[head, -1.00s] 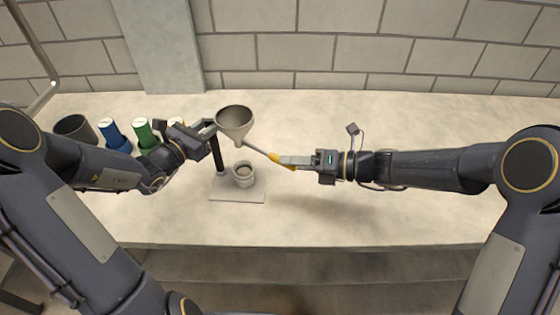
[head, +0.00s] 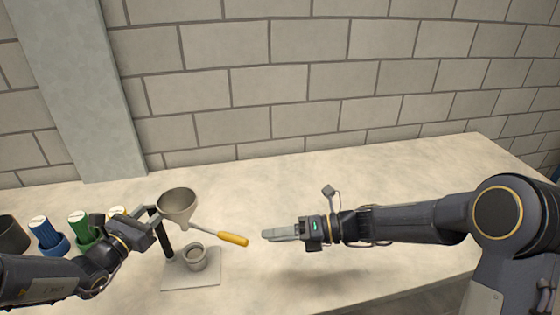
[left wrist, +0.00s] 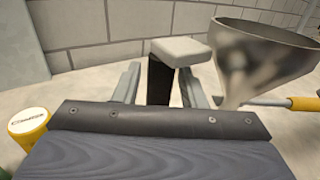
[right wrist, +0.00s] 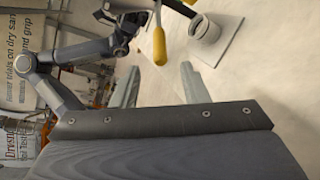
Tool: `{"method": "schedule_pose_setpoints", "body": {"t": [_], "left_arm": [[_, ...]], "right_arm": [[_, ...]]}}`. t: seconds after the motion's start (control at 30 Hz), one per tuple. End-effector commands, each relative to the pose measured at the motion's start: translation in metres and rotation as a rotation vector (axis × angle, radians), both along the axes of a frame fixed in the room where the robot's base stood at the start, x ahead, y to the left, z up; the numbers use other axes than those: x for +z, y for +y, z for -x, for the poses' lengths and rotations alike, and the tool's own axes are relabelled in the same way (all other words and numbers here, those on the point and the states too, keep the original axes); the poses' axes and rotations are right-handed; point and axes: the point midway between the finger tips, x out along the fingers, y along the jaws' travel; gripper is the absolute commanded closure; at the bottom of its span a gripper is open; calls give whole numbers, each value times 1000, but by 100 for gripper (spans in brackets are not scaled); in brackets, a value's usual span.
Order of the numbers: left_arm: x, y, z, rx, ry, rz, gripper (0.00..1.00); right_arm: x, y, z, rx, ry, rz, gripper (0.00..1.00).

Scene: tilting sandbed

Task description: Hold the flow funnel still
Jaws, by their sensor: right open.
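The grey metal flow funnel (head: 178,205) stands tilted-looking beside a black post (head: 160,232), its mouth up. A rod with a yellow handle (head: 233,240) runs from it to the right. My left gripper (head: 150,218) is at the post; in the left wrist view its open fingers (left wrist: 160,72) stand either side of the post, with gaps showing. The funnel (left wrist: 262,60) is right of them. My right gripper (head: 266,234) is open and empty, just right of the handle's end. In the right wrist view the handle (right wrist: 159,45) lies beyond the fingertips.
A small grey cup (head: 195,257) stands on the pale base plate (head: 190,280) below the funnel. Blue (head: 47,235) and green (head: 84,228) capped containers, a yellow one (head: 116,212) and a dark pot (head: 12,235) stand left. The table's right half is largely clear.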

Motion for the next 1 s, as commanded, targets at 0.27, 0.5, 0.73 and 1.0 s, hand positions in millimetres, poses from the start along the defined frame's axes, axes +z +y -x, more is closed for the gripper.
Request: {"method": "schedule_pose_setpoints", "body": {"t": [0.27,0.5,0.73,1.0], "left_arm": [[0,0,0,0,0,0,52],[0,7,15,5,1,-3,52],[0,23,61,5,2,-2,52],[-1,39,103,3,2,-1,52]], "right_arm": [[0,0,0,0,0,0,59],[0,0,0,0,0,0,59],[0,0,0,0,0,0,59],[0,0,0,0,0,0,59]]}}
